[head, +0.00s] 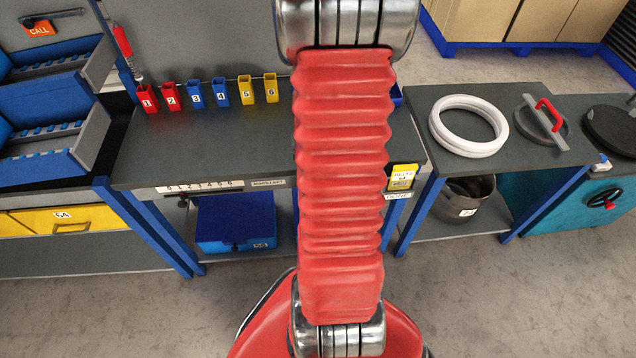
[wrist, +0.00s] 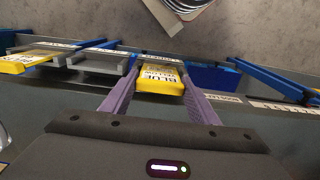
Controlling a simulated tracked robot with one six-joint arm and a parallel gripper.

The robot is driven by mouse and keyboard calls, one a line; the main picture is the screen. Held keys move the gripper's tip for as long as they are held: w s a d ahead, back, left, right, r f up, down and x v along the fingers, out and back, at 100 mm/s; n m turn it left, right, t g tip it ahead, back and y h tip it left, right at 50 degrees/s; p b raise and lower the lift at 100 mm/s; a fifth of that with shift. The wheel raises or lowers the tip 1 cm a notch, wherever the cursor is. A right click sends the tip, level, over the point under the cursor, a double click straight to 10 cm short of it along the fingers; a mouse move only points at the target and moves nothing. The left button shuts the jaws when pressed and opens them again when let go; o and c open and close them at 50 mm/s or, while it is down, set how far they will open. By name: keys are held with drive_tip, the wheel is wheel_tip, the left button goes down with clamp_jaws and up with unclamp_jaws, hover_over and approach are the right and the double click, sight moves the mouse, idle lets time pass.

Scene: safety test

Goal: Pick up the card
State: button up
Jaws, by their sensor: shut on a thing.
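A yellow card with dark print that includes the word BLUE (wrist: 160,82) is between the two purple fingers of my gripper (wrist: 158,72) in the wrist view. My gripper is shut on it, at the front edge of the dark bench. In the head view my red arm hides the gripper and this card. Another yellow card (head: 402,177) with dark print stands at the bench's front edge, just right of my arm, above a DONE label. A yellow piece also shows at the left of the wrist view (wrist: 26,60).
Several numbered red, blue and yellow holders (head: 196,96) stand along the back of the dark bench (head: 235,150). A white ring (head: 440,128) and a red-handled disc (head: 543,122) lie on the right-hand table. A blue box (head: 235,220) sits below the bench. The bench's middle-left is clear.

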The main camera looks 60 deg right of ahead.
drive_tip(key=c, duration=0.4)
drive_tip(key=shift+r, duration=5)
